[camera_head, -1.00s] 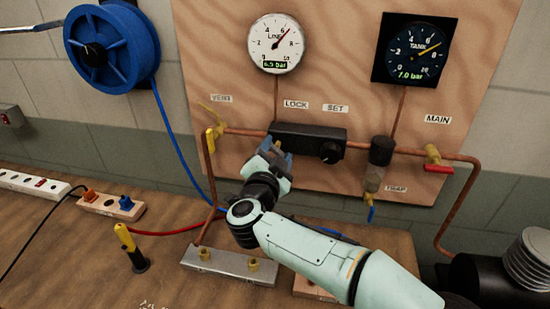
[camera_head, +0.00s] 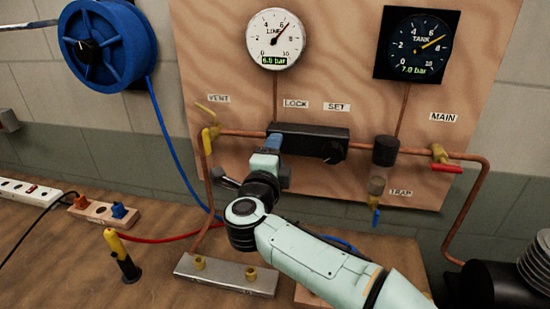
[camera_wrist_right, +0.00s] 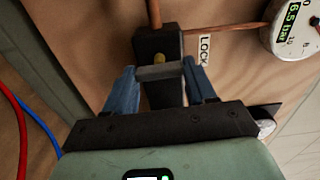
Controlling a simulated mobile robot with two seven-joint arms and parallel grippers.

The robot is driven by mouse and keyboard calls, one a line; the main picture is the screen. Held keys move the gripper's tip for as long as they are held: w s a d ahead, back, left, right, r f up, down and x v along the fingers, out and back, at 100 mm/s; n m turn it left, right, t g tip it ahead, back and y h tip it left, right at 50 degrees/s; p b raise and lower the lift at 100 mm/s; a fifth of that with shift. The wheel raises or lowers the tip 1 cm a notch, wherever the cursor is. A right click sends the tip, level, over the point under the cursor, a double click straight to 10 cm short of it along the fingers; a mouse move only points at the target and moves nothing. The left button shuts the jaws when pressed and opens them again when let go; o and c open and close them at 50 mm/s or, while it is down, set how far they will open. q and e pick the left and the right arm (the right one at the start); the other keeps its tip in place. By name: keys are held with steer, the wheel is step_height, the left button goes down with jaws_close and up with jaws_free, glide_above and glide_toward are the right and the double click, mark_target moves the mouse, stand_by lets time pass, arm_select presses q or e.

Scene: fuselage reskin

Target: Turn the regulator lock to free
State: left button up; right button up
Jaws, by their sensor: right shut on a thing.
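The regulator (camera_head: 318,142) is a black block on the copper pipe, with a black knob at its right end. The LOCK label (camera_head: 296,104) is above its left part and also shows in the wrist view (camera_wrist_right: 204,50). My right gripper (camera_head: 272,143) is at the block's left end, partly hiding it. In the wrist view, its blue fingers (camera_wrist_right: 161,84) are shut on the regulator lock (camera_wrist_right: 160,71), a grey bar with a yellow spot behind it. The lock itself is hidden in the head view. My left gripper is not in view.
The LINE gauge (camera_head: 275,39) and the TANK gauge (camera_head: 417,45) are on the wooden panel above. The yellow vent handle (camera_head: 211,133) is left of my gripper. The red-handled MAIN valve (camera_head: 445,165) is at the right. A metal manifold (camera_head: 225,276) is on the bench below.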

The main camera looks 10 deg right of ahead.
steer(key=shift+m, duration=0.4)
steer(key=o, duration=1)
steer(key=shift+o, duration=0.2)
steer(key=shift+s, duration=0.1)
steer(key=b+v, duration=0.1)
steer(key=v, duration=1.2)
steer(key=shift+s, duration=0.1)
